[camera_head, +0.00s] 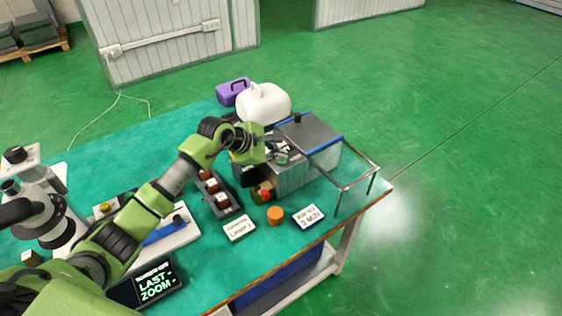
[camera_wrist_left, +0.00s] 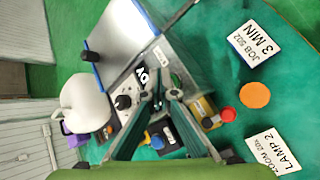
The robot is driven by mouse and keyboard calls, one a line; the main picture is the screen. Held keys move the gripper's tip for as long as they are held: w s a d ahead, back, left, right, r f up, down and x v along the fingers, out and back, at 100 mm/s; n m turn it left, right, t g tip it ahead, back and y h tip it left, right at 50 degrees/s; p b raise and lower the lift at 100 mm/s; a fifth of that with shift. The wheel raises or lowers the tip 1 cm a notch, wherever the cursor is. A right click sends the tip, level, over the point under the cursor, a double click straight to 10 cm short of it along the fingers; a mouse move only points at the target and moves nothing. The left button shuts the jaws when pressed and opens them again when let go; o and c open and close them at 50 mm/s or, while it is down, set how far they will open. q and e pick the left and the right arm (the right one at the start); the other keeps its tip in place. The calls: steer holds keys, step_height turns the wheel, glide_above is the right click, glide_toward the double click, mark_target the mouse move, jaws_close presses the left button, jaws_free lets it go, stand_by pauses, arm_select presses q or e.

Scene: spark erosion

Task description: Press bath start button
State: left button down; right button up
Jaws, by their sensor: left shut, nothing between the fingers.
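The bath is a metal box (camera_head: 297,176) on the green-topped table, with a grey, blue-edged lid (camera_head: 311,131) over it. In the left wrist view its metal top (camera_wrist_left: 188,58) and lid (camera_wrist_left: 118,38) show, with a black knob (camera_wrist_left: 122,102) near the fingers. My left gripper (camera_head: 280,152) is shut and empty over the near left part of the bath. In the left wrist view its fingertips (camera_wrist_left: 161,96) are close to the panel; I cannot tell whether they touch it. I cannot clearly make out the start button; the fingers may hide it.
A red button (camera_head: 265,195) on a yellow box and an orange disc (camera_head: 275,215) are nearby. A wire frame (camera_head: 357,184) extends right of the bath. A white jug (camera_head: 263,103) stands behind. Label cards (camera_head: 308,215) lie in front. A microscope (camera_head: 42,205) stands at left.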

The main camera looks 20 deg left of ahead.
mark_target(279, 162)
arm_select(q)
steer(key=shift+f+b, duration=0.5)
steer(key=shift+b, duration=0.1)
stand_by(0.7)
stand_by(0.4)
steer(key=shift+r+p, duration=0.45)
steer(key=shift+r, duration=0.45)
steer(key=shift+r+p, duration=1.35)
steer(key=shift+r, duration=1.2)
steer(key=shift+f, duration=0.15)
